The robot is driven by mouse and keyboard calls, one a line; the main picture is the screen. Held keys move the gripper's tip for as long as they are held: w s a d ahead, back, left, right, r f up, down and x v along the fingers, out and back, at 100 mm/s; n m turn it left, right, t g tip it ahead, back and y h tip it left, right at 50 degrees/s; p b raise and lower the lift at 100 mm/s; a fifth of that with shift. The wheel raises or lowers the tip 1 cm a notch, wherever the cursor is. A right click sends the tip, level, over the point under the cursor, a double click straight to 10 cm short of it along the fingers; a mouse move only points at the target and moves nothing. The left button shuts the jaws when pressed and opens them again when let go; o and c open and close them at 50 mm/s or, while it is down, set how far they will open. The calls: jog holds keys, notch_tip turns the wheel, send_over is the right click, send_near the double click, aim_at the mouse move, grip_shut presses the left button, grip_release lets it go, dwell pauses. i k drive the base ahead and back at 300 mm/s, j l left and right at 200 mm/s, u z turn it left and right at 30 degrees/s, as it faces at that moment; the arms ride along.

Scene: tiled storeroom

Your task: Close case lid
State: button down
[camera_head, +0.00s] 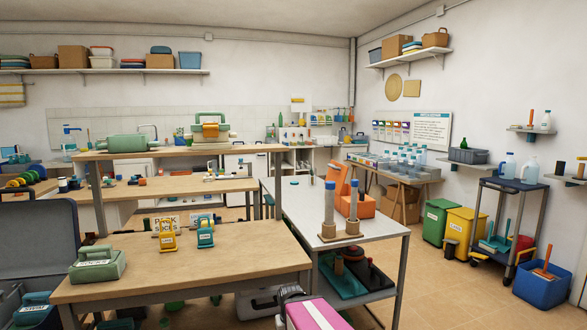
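A large dark grey case (8,287) stands at the left edge, partly cut off. Its lid (40,238) stands up, open, and a blue-green labelled item (38,308) shows in front of it. An orange box (362,207) on the white table has an orange flap (335,174) tilted up behind it; I cannot tell whether it is a case. A grey case (257,302) with a handle lies low under the wooden table and looks shut. My gripper is not in view.
The near wooden table (200,255) carries a green labelled container (97,265) and yellow and blue items. The white table (300,205) holds two blue-topped cylinders. A pink box (313,314) is at the bottom edge.

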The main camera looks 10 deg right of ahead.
aim_at(332, 175)
jog(key=l+u, duration=1.05)
